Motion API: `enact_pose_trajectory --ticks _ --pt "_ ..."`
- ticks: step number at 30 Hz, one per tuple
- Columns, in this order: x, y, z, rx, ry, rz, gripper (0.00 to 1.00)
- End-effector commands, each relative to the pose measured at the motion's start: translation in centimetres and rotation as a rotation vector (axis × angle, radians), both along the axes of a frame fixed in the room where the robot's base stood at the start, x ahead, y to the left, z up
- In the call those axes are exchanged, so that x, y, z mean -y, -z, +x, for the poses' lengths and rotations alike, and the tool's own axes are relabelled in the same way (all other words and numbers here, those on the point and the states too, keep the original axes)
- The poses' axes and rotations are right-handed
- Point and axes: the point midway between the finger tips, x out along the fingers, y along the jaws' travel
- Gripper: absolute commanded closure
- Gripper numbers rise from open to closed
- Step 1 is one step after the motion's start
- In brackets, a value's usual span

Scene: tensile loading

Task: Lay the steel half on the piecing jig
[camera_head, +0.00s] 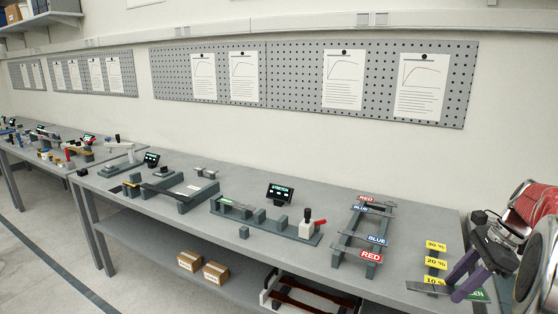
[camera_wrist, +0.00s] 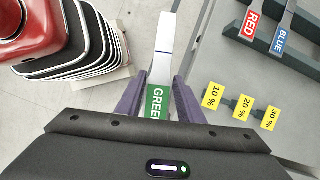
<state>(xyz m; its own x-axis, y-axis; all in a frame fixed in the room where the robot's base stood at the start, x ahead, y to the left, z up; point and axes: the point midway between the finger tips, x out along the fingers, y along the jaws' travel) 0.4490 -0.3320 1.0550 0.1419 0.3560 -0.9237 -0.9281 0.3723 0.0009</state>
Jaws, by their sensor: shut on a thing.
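A flat grey bar (camera_head: 428,287), steel in look, with a green label reading GREEN is held at the front right of the bench. In the wrist view the bar (camera_wrist: 165,50) points away from my gripper (camera_wrist: 160,80), its label between the two purple fingers. My gripper (camera_head: 454,290) is shut on it at the labelled end; the far end is free. A grey frame (camera_head: 205,192) with a dark strip and a white card stands on the left part of the bench. I cannot tell for sure whether this frame is the piecing jig.
A rack (camera_head: 350,240) holds bars with RED and BLUE labels. Yellow 10 %, 20 % and 30 % signs (camera_head: 435,262) stand near my gripper. A fixture with a red lever (camera_head: 318,223) and a STRETCH display (camera_head: 281,193) stand mid-bench. Bare bench (camera_head: 335,272) lies in front of the rack.

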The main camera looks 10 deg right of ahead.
Motion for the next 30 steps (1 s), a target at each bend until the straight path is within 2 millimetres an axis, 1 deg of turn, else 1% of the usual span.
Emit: enact_pose_trajectory --ticks 6,11,14,20,26,30 --pt "0.6 0.3 -0.6 0.0 -0.195 0.0 0.98" --pt "-0.1 1.2 0.0 -0.001 -0.426 0.001 0.98" --pt "-1.3 2.0 0.9 -0.001 -0.589 0.002 0.98" --pt "-4.6 3.9 3.3 -0.001 -0.917 0.001 0.98" --pt "-8.4 5.7 5.7 -0.001 -1.192 0.002 0.98" --pt "-11.4 7.0 7.2 -0.001 -1.359 0.002 0.98"
